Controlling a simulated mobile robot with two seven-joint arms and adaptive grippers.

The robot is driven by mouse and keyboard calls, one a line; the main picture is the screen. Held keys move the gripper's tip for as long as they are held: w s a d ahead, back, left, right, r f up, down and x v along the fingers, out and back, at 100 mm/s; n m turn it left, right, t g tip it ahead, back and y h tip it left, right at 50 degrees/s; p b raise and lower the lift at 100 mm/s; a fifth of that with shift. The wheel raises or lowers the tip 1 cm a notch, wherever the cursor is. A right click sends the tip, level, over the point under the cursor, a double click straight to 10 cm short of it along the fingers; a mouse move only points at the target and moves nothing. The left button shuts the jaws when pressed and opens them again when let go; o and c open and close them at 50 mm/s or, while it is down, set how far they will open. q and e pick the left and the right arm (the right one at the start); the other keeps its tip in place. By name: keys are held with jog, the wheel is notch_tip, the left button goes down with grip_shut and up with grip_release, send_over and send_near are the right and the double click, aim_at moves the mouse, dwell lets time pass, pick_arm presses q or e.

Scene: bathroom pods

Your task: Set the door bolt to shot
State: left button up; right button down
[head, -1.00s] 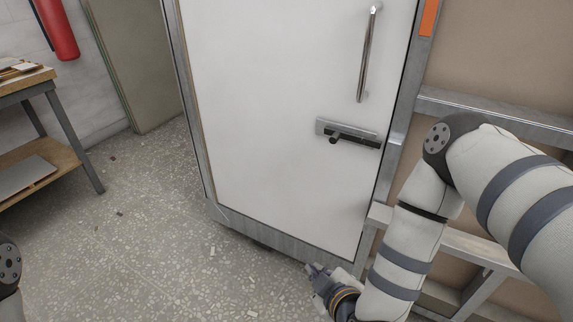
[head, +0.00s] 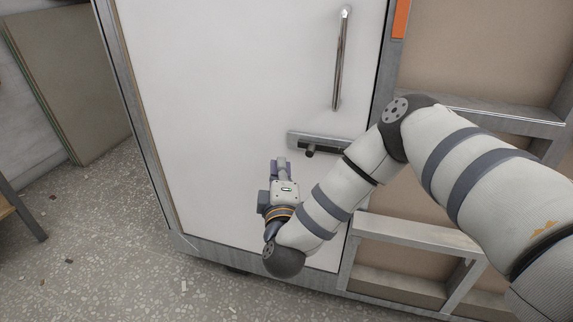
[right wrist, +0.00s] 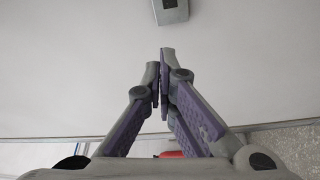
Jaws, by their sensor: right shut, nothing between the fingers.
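The door bolt (head: 322,144) is a metal plate with a dark bar and a round knob (head: 310,150), mounted on the white door (head: 230,90) near its right edge, below the long handle. My right gripper (head: 280,163) is shut and empty, a little below and left of the knob, apart from it. In the right wrist view the gripper's fingers (right wrist: 160,65) meet in front of the pale door. A grey metal piece, seemingly the end of the bolt plate (right wrist: 170,10), shows at the top edge there. My left gripper is out of view.
A long vertical handle (head: 342,60) stands out from the door above the bolt. A metal frame (head: 420,232) with brown panels lies to the right. Panels lean on the wall (head: 65,85) at left, and a table corner (head: 15,210) shows there.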

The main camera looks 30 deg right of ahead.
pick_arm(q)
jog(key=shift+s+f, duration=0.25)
pick_arm(e)
jog(key=w+d, duration=0.3)
jog(key=d, duration=0.3)
jog(key=shift+w+d+f, duration=0.15)
jog(key=shift+w+d, duration=0.05)
jog(key=shift+w, duration=0.15)
